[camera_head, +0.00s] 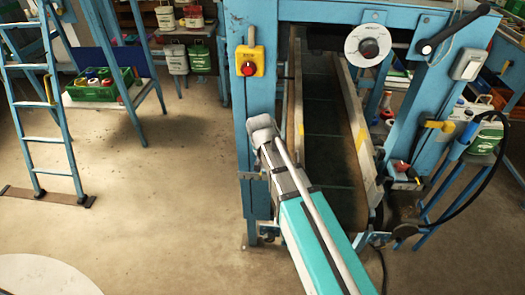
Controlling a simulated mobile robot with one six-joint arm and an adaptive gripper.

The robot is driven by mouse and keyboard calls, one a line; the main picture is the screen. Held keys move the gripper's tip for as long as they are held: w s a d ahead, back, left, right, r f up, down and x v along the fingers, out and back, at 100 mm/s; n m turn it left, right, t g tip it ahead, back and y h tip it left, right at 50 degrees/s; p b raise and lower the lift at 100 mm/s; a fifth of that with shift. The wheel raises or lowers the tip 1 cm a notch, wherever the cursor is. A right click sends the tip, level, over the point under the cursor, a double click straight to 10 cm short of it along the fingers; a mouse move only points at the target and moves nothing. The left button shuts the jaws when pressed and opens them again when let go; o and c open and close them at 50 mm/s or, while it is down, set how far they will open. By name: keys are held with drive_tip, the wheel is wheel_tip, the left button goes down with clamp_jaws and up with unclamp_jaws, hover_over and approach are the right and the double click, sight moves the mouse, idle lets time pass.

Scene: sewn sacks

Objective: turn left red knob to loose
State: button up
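A red knob (248,69) sits on a yellow box (250,55) on the left blue post of the machine frame, in the upper middle of the head view. The knob is small and its turn position cannot be read. A teal and grey beam (313,235), which looks like part of my arm, rises from the bottom edge. Its grey rounded end (262,126) is below the knob in the picture, apart from it. No gripper fingers can be made out.
A dark conveyor belt (330,125) runs between the blue posts. A white dial (369,47) with a grey knob hangs on the crossbar. A black-handled lever (455,30) is at upper right. A blue ladder (45,100) stands left. Floor left of the machine is clear.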

drive_tip(key=shift+o, duration=0.2)
drive_tip(key=shift+s, duration=0.1)
drive_tip(key=shift+w+r, duration=0.1)
drive_tip(key=shift+w, duration=0.15)
drive_tip(key=shift+m, duration=0.5)
